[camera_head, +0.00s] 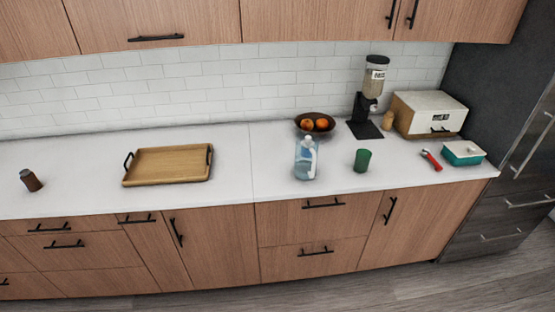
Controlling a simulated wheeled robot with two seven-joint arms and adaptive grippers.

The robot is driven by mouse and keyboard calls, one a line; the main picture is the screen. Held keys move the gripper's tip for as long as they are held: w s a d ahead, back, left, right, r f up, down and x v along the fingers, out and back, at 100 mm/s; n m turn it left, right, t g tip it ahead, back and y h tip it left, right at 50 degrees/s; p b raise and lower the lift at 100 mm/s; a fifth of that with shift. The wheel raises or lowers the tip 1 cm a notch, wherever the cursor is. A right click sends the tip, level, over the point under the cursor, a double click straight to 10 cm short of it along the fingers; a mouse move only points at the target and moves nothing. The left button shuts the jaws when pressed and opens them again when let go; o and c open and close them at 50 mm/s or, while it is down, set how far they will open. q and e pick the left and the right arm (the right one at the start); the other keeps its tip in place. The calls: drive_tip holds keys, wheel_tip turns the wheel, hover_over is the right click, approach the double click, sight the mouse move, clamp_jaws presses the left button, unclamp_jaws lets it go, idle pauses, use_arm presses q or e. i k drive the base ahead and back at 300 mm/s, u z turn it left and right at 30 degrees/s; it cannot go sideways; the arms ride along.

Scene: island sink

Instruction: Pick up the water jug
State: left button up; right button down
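The water jug (305,160) is a clear bluish plastic jug with a pale cap and a white handle. It stands upright on the white countertop (230,165), a little right of the middle of the head view. A fruit bowl is close behind it and a green cup is to its right, with a gap between. Neither of my grippers shows in this view, and nothing is touching the jug.
A wooden tray (167,166) lies left of the jug, with bare counter between. A green cup (362,160), fruit bowl (325,130), dispenser (373,95), bread box (428,113), red-handled tool (431,160) and teal container (463,153) stand rightward. A brown jar (31,180) is far left.

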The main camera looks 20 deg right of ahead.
sight(306, 158)
drive_tip(key=i, duration=0.65)
drive_tip(key=z, duration=1.4)
